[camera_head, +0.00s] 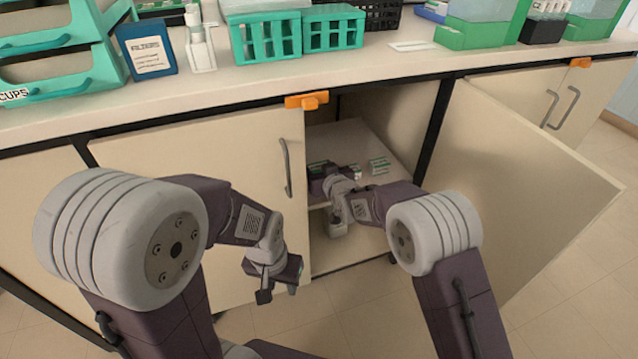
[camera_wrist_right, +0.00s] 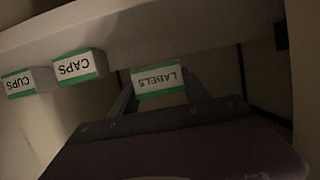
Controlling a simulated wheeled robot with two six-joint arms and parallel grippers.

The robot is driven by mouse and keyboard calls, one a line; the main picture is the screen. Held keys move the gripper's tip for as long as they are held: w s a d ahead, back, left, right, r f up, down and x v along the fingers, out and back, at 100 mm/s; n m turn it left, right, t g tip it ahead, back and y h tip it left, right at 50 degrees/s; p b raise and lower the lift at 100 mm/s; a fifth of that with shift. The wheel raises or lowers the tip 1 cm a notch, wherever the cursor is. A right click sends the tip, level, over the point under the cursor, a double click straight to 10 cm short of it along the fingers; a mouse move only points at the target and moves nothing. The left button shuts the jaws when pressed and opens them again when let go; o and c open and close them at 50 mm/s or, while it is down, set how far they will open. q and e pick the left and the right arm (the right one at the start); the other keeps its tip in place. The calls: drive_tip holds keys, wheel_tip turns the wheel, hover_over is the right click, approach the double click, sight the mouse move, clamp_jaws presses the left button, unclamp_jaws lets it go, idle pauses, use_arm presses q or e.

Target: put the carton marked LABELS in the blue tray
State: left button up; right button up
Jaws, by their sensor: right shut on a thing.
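The LABELS carton (camera_wrist_right: 157,82), white with green bands, shows upside down in the right wrist view. It sits between the fingers of my right gripper (camera_wrist_right: 157,98), which is shut on it. In the head view this gripper (camera_head: 343,172) is inside the open cabinet, just above its shelf. I cannot tell whether the carton is clear of the shelf. My left gripper (camera_head: 277,289) is empty in front of the closed left door, its fingers apart.
The CAPS carton (camera_wrist_right: 80,66) and CUPS carton (camera_wrist_right: 28,82) stand beside the LABELS carton. The cabinet's right door (camera_head: 520,180) is swung open. The counter holds teal racks (camera_head: 333,28), a blue reagent box (camera_head: 148,50) and teal drawers (camera_head: 50,45).

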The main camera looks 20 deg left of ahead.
wheel_tip(320, 180, down, 4)
drive_tip(key=b, duration=0.3)
drive_tip(key=shift+r, duration=0.25)
drive_tip(key=o, duration=1.4)
drive_tip(key=shift+f, duration=0.2)
drive_tip(key=shift+c, duration=0.2)
drive_tip(key=p+v, duration=0.6)
drive_tip(key=v, duration=0.3)
drive_tip(key=shift+w+d, duration=0.15)
drive_tip(key=shift+d, duration=0.2)
